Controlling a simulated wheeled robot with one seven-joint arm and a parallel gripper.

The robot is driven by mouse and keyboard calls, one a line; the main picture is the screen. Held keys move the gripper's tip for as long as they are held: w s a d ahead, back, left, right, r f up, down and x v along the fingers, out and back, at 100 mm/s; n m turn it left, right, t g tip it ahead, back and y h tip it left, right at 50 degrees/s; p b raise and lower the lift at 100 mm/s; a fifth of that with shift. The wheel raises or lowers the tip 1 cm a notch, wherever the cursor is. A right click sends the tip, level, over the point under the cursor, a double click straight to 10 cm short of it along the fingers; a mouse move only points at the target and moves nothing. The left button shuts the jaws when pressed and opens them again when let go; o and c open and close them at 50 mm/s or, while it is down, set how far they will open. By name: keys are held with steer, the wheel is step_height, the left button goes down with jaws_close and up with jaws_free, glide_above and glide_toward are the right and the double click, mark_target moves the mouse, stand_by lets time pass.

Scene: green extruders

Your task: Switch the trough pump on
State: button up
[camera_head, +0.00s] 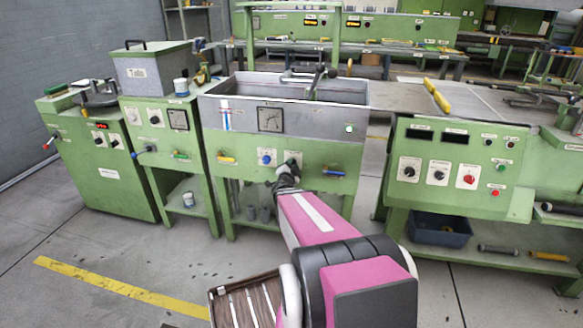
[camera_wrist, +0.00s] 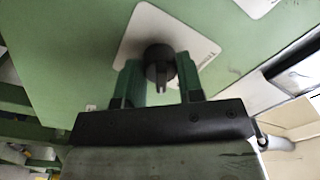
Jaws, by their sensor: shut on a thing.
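On the green panel below, a blue knob (camera_head: 266,157) sits on a white plate. My gripper (camera_head: 286,170) is at the panel just right of it. In the wrist view, my gripper (camera_wrist: 158,82) has its two green fingers on either side of a black rotary knob (camera_wrist: 160,62) on a white plate, shut on it. The plate's lettering is unreadable.
A yellow-handled valve (camera_head: 227,159) and a blue-handled valve (camera_head: 333,173) stick out of the same panel. A control console (camera_head: 455,165) stands right, a green cabinet (camera_head: 100,160) left. Open floor lies in front.

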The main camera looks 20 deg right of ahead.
stand_by(0.3)
steer(key=o, duration=0.9)
steer(key=shift+s, duration=0.1)
steer(key=v, duration=1)
steer(key=shift+s+a, duration=0.2)
steer(key=shift+s, duration=0.1)
